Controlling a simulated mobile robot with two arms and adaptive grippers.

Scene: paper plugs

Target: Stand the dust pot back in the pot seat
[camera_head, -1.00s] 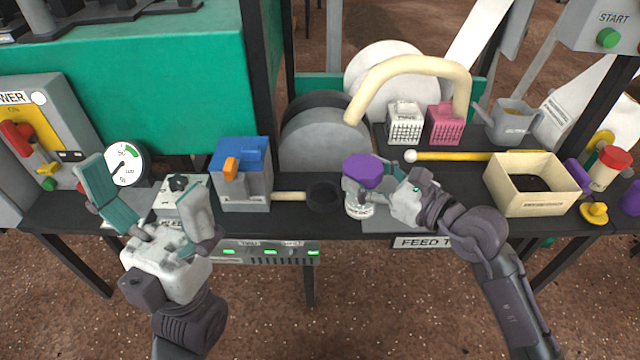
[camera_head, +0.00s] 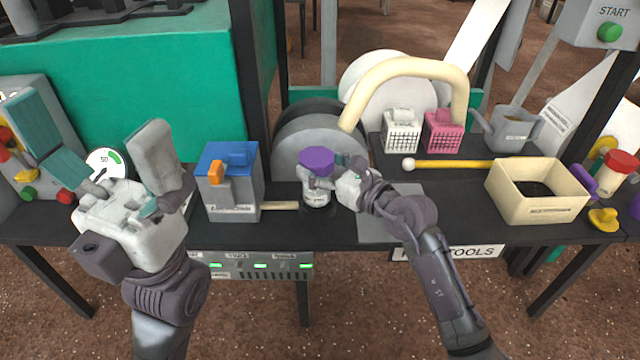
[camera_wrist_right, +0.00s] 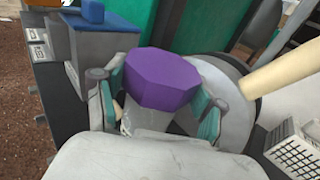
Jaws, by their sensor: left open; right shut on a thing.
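The dust pot (camera_head: 317,197), a pale jar with a purple faceted lid (camera_head: 317,159), is upright at the middle of the bench. My right gripper (camera_head: 326,178) is shut on it from the right. In the right wrist view the purple lid (camera_wrist_right: 162,78) stands between my two fingers (camera_wrist_right: 155,105). The pot is at the dark round pot seat, which it and my gripper mostly hide; I cannot tell whether its base is inside or just above. My left gripper (camera_head: 90,120) is open and empty at the left, in front of the gauge.
A bare grey mat (camera_head: 385,222) lies to the right. A cream open box (camera_head: 505,192) and a yellow rod (camera_head: 455,164) are further right.

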